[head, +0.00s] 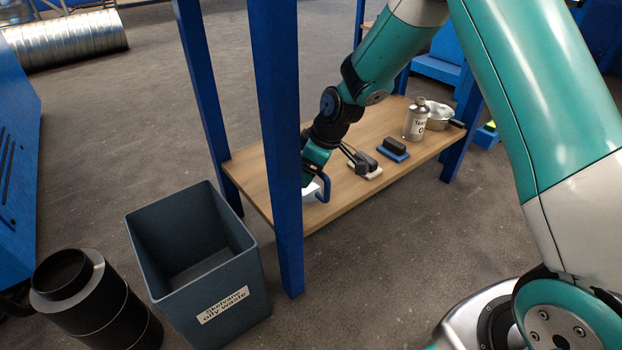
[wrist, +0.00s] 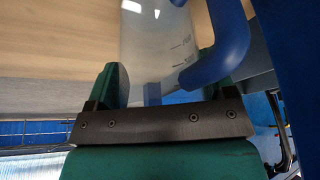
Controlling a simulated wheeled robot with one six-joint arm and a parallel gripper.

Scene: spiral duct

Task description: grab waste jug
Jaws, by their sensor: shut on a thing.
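The waste jug is a translucent whitish vessel with a blue handle. In the head view the jug (head: 311,192) is at the near left end of the wooden shelf, partly hidden by my gripper (head: 314,168) and a blue post. In the wrist view the jug (wrist: 160,45) lies between the two green fingers of my gripper (wrist: 168,82), with its blue handle (wrist: 228,45) on the right. My gripper is shut on the jug. Whether the jug's base touches the shelf is hidden.
The wooden shelf (head: 262,188) stands between blue posts (head: 275,130). It also bears a dark tool on a pale block (head: 365,165), a black block on a blue base (head: 394,148), a metal bottle (head: 415,120) and a pan (head: 438,113). An oily waste bin (head: 205,270) stands front left, beside a black canister (head: 95,300).

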